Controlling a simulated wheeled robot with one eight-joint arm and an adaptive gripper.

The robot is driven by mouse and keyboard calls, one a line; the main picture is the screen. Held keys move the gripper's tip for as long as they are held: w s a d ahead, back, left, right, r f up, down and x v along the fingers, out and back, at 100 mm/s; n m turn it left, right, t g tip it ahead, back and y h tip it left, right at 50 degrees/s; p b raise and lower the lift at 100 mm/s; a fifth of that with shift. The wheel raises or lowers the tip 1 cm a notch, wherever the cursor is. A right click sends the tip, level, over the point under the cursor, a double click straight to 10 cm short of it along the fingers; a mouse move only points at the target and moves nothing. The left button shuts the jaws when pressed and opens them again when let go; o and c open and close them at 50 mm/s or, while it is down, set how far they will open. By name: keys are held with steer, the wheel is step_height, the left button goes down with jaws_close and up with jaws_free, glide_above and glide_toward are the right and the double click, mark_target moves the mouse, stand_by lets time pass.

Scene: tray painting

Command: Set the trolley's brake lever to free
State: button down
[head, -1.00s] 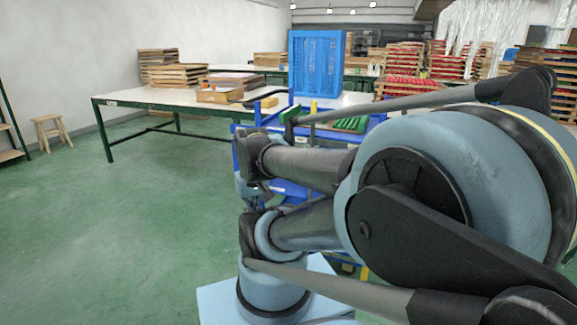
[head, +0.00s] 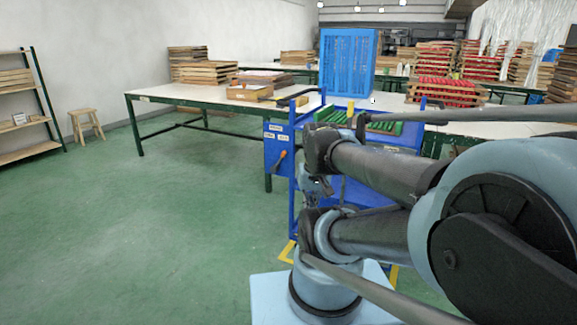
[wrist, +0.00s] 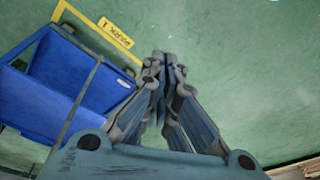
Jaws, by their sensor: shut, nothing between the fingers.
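The blue trolley (head: 372,195) stands in front of the long table, partly hidden behind my arm. Its left side has a blue panel (head: 272,153) with small pale labels, too small to read. My gripper (wrist: 165,58) is shut and empty in the wrist view, above the green floor and apart from the trolley, whose blue body (wrist: 75,75) shows at left. In the head view my gripper (head: 320,188) is small, right of the lever.
Yellow floor marking (wrist: 115,33) with lettering borders the trolley. Green rods lie on the trolley top, and a blue rack (head: 348,62) stands behind. A white-topped table (head: 180,95) stretches across the back. A stool (head: 86,122) and shelf stand far left. The floor at left is clear.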

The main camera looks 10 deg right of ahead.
steer(key=w+d+r+m+t+y, duration=0.1)
steer(key=w+r+m+y, duration=0.15)
steer(key=w+m, duration=0.75)
steer(key=w+r+m+t+y, duration=0.1)
steer(key=w+m+y, duration=0.3)
steer(key=w, duration=1.2)
steer(key=w+d+f+m+t+y, duration=0.2)
steer(key=w+d+f+m, duration=0.3)
steer(key=d, duration=0.4)
steer(key=w+d+f+m+t+y, duration=0.2)
steer(key=w+d+f+m+t, duration=0.2)
steer(key=w+d+f+m, duration=0.2)
steer(key=shift+w+d+f+m, duration=0.2)
steer(key=shift+w+d+m, duration=1.1)
steer(key=shift+w, duration=0.25)
steer(key=shift+a, duration=0.1)
glide_toward(288, 162)
steer(key=a+f, duration=0.3)
steer(key=a, duration=0.2)
steer(key=shift+w+a+r, duration=0.3)
steer(key=shift+w+a, duration=0.2)
steer(key=shift+w, duration=0.05)
steer(key=shift+w+a+r, duration=0.3)
steer(key=shift+w+a, duration=0.2)
steer(key=shift+w, duration=0.05)
steer(key=shift+w+a+r, duration=0.3)
steer(key=shift+w+r, duration=0.05)
steer(key=shift+w, duration=0.05)
